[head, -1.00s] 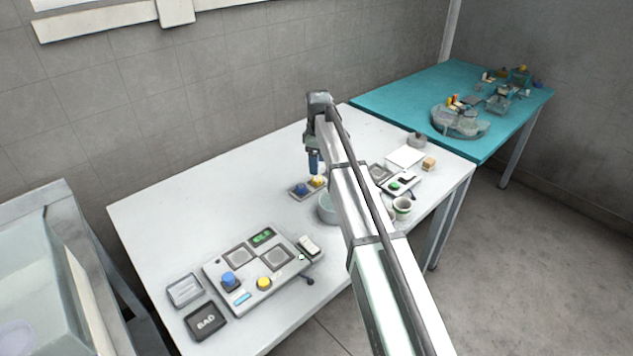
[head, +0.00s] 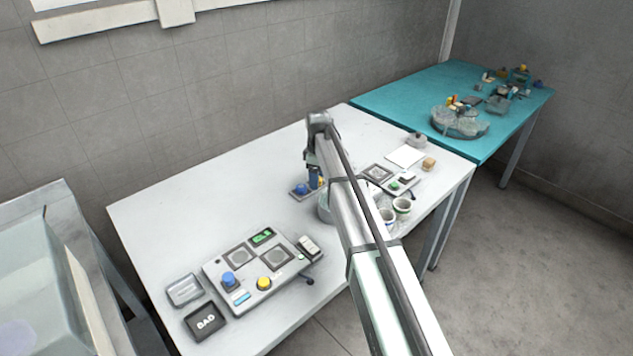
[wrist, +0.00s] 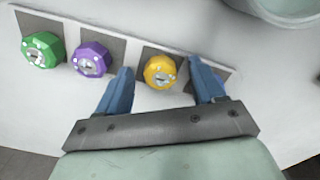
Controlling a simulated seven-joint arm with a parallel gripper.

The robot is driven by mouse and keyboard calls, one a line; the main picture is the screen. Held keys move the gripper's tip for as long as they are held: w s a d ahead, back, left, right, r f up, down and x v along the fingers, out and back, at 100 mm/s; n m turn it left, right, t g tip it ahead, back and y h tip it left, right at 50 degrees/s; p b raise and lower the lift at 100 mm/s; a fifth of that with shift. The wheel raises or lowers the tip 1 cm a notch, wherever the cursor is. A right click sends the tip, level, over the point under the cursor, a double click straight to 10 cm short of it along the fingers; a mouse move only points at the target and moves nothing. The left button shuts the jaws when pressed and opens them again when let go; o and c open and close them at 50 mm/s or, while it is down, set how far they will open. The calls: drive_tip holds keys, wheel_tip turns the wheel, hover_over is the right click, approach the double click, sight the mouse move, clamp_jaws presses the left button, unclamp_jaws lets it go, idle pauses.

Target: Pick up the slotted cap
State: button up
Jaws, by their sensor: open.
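In the wrist view a yellow faceted cap (wrist: 160,72), a purple one (wrist: 91,59) and a green one (wrist: 42,50) sit in a row on dark square pads of a pale strip. Each has a small light mark on top; I cannot tell for certain which one is the slotted cap. My gripper (wrist: 160,66) is open, its blue fingers on either side of the yellow cap with gaps to both. In the head view my gripper (head: 314,181) is low over the cap strip (head: 300,195), and my arm hides part of it.
A round grey bowl (head: 325,211) stands close by the strip; its rim shows in the wrist view (wrist: 285,10). A button panel (head: 250,270) and a BAD tray (head: 205,321) lie at the front left. Cups (head: 402,205) stand at the right. The table's back left is clear.

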drive_tip(key=c, duration=1.1)
drive_tip(key=shift+r, duration=0.15)
